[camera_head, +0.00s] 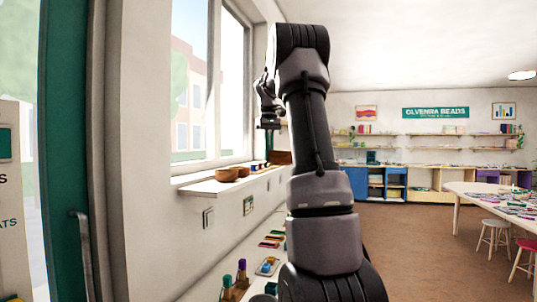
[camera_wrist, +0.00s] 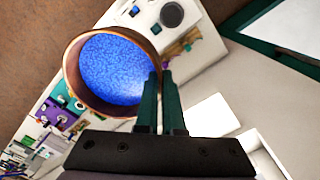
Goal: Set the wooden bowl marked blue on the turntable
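The wooden bowl (camera_wrist: 71,77) is filled with blue beads and shows large in the wrist view; I cannot read a mark on it. The two green fingers of my gripper (camera_wrist: 160,78) are close together at its right rim, with the rim between them. In the head view my gripper (camera_head: 269,142) is over the far part of the window ledge, with a brown bowl shape (camera_head: 281,157) beside its fingers. A round grey disc (camera_wrist: 171,14), which looks like the turntable, lies on a white surface at the top of the wrist view. My arm hides much of the head view's middle.
Two other wooden bowls (camera_head: 227,174) stand on the white window ledge (camera_head: 205,187). Below it, a lower white counter carries colored trays and bottles (camera_head: 242,272). A bead table (camera_head: 480,190) with stools is at right. The brown floor (camera_head: 415,240) between is clear.

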